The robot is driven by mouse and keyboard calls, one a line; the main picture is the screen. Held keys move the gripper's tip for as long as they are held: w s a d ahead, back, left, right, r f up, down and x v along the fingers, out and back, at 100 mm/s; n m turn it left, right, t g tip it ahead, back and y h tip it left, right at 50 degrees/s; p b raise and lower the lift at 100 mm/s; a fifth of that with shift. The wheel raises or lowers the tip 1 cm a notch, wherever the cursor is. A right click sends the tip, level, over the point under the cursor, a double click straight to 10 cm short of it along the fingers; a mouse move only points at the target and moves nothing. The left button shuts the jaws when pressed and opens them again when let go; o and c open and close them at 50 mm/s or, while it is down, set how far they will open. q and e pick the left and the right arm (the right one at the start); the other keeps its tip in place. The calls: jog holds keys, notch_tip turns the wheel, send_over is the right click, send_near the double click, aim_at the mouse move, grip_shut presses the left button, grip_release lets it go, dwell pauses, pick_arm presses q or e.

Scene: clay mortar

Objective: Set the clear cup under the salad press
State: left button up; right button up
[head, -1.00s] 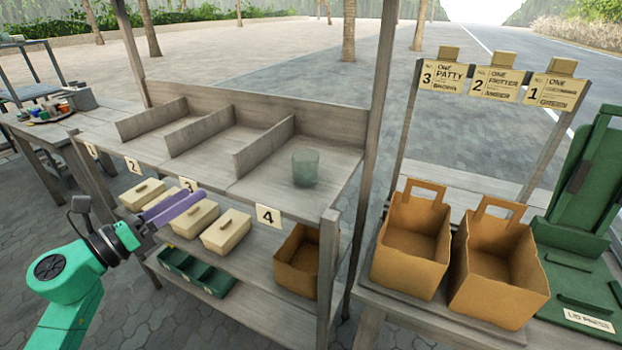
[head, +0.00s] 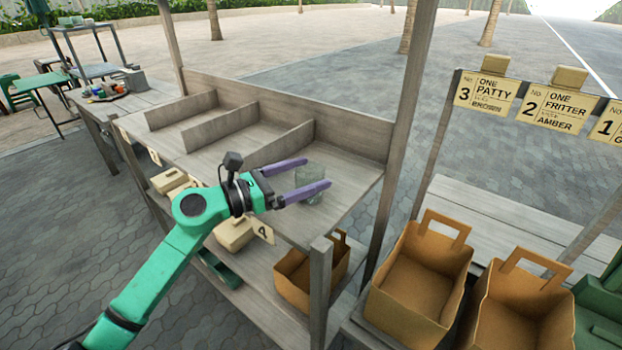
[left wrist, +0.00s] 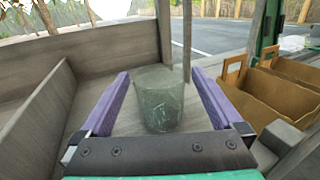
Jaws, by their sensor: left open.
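The clear cup (head: 311,175) stands upright in the right-end compartment of the wooden shelf's top, the one above label 4. My left gripper (head: 316,172) is open, with its two purple fingers level and reaching around the cup. In the left wrist view the cup (left wrist: 160,98) stands between the fingers, with a gap visible on both sides. Part of a green press (head: 602,300) shows at the right edge; most of it is out of frame. My right gripper is not in view.
Low wooden dividers (head: 270,148) split the shelf top, and a post (head: 404,120) rises at its right. Brown paper bags (head: 418,280) stand on the right-hand table. Lidded boxes (head: 235,233) and another bag (head: 305,275) sit on the shelf below.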

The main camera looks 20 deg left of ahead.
aim_at(322, 169)
pick_arm(q)
jog(key=p+x, duration=0.1)
jog(key=x, duration=0.3)
jog(key=shift+w, duration=0.1)
jog(key=shift+d+f, duration=0.1)
jog(key=shift+d, duration=0.05)
jog(key=c, duration=1.4)
